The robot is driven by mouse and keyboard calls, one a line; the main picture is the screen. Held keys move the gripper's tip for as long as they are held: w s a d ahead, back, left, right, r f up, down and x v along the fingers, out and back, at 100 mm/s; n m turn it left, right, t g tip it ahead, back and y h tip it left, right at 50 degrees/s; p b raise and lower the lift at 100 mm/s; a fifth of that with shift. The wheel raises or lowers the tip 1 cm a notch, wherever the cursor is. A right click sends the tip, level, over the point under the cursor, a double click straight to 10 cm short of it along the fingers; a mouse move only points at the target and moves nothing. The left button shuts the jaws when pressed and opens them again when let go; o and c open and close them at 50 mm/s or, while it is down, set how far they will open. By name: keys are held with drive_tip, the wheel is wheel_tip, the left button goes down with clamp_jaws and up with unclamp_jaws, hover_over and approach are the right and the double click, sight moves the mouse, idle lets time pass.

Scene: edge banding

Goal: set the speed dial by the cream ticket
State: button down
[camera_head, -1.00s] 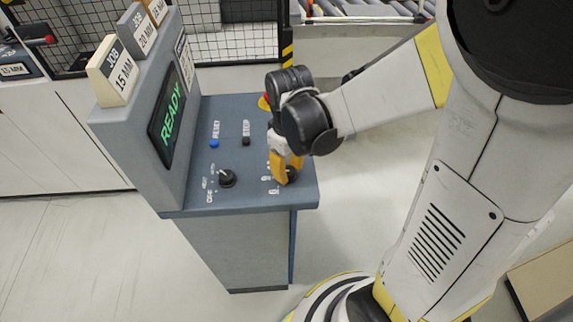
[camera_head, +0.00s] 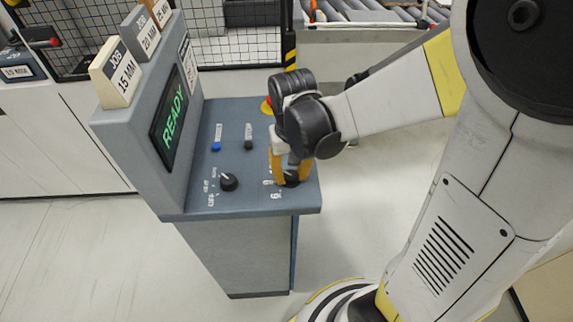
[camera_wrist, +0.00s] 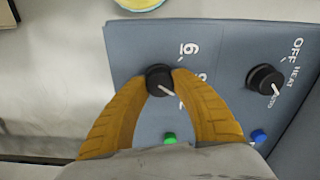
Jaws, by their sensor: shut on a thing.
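The cream ticket (camera_head: 116,76) stands at the left on top of the console and reads "JOB 15 MM". The speed dial is a black knob with a white pointer line (camera_wrist: 160,79); in the head view (camera_head: 291,179) the fingers partly cover it. My gripper (camera_wrist: 160,82) has its yellow fingers closed on both sides of the knob. In the wrist view the pointer slants to the lower right. A "6" is readable beside the dial; other scale marks are partly hidden by a finger.
A second black knob marked OFF, HEAT, AUTO (camera_head: 228,182) sits left of the speed dial. The screen (camera_head: 170,117) reads READY. Grey and orange-edged tickets stand beside the cream one.

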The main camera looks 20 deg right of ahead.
sight(291, 175)
drive_tip(key=shift+m, duration=1)
drive_tip(key=c, duration=1)
unclamp_jaws()
drive_tip(key=shift+r, duration=0.1)
wheel_tip(291, 175, up, 12)
